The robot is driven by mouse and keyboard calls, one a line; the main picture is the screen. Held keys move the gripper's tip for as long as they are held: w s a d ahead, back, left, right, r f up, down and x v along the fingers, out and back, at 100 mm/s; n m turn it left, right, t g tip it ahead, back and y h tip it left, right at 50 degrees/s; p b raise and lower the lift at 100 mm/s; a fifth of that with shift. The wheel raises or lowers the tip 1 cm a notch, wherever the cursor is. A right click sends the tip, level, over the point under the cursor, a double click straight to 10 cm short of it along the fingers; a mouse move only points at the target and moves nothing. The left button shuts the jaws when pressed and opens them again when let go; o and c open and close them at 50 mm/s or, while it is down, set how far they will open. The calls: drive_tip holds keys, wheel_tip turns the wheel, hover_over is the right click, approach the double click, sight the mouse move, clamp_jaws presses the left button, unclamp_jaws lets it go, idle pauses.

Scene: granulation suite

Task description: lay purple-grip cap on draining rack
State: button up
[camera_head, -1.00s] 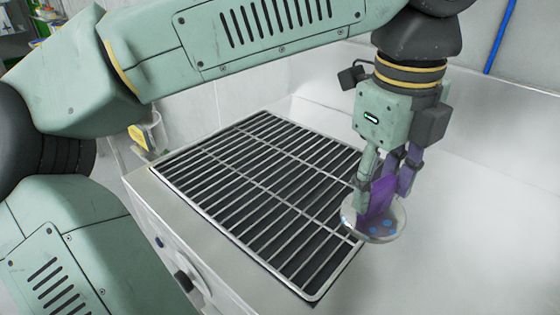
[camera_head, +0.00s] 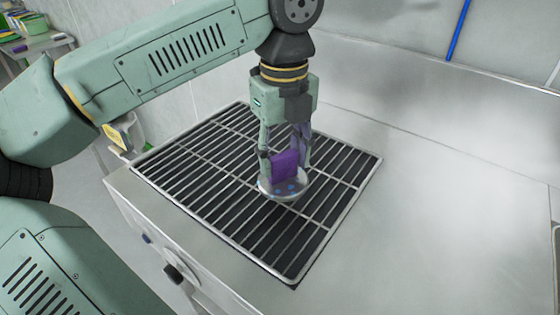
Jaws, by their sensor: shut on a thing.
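The purple-grip cap (camera_head: 283,189) is a shiny round metal disc with blue spots and an upright purple grip (camera_head: 286,166). My gripper (camera_head: 286,160) points down and is shut on the purple grip. The cap is level and over the middle of the draining rack (camera_head: 214,207), a dark rack with metal bars and a bright frame. I cannot tell whether the cap's underside touches the bars or hangs just above them. The bars under the cap are hidden.
The rack lies on a grey metal counter (camera_head: 430,220) with bare room to its right. A raised wall stands behind the counter. Knobs (camera_head: 173,273) sit on the counter's front. A shelf with green and yellow items (camera_head: 32,28) is at the far left.

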sight(280, 169)
drive_tip(key=f, duration=0.1)
drive_tip(key=f+p, duration=0.1)
drive_tip(key=f, duration=0.1)
drive_tip(key=shift+w+a, duration=0.3)
drive_tip(key=shift+w, duration=0.05)
drive_tip(key=shift+f, duration=0.25)
drive_tip(key=shift+f, duration=0.2)
drive_tip(key=o, duration=1.4)
wheel_tip(280, 169, up, 12)
drive_tip(key=shift+r+b, duration=0.2)
drive_tip(key=shift+b, duration=0.4)
